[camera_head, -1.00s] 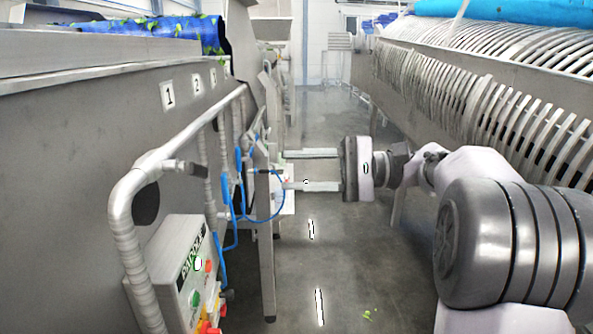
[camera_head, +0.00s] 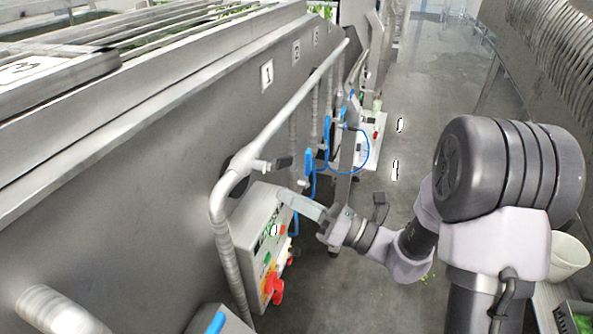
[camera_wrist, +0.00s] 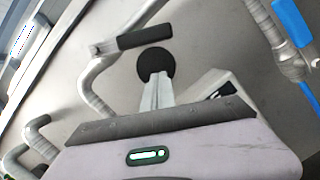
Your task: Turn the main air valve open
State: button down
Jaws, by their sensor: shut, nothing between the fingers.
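A pipe valve with a dark lever grip (camera_head: 283,163) sits on the bent metal pipe above the control box; its lever lies roughly along the picture's horizontal. In the wrist view the same dark grip (camera_wrist: 145,38) is beyond and above my fingertips. I cannot read a label that marks it as the main air valve. My gripper (camera_head: 283,195) is shut and empty, by the top right edge of the control box, below and apart from the lever. In the wrist view the shut fingers (camera_wrist: 155,78) point toward a round black disc on the wall.
The control box (camera_head: 262,235) carries a red knob (camera_head: 274,288) and coloured buttons. Blue-handled valves (camera_head: 309,160) with blue hoses hang on vertical pipes farther along. A steel tank wall (camera_head: 130,190) fills the left. The floor aisle (camera_head: 425,110) is clear toward the back.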

aim_at(279, 164)
jog(key=r, duration=0.1)
jog(key=w+r, duration=0.1)
jog(key=r+p, duration=0.1)
jog(key=shift+w+d+r, duration=0.15)
jog(key=shift+w+d, duration=0.2)
jog(key=shift+d, duration=0.05)
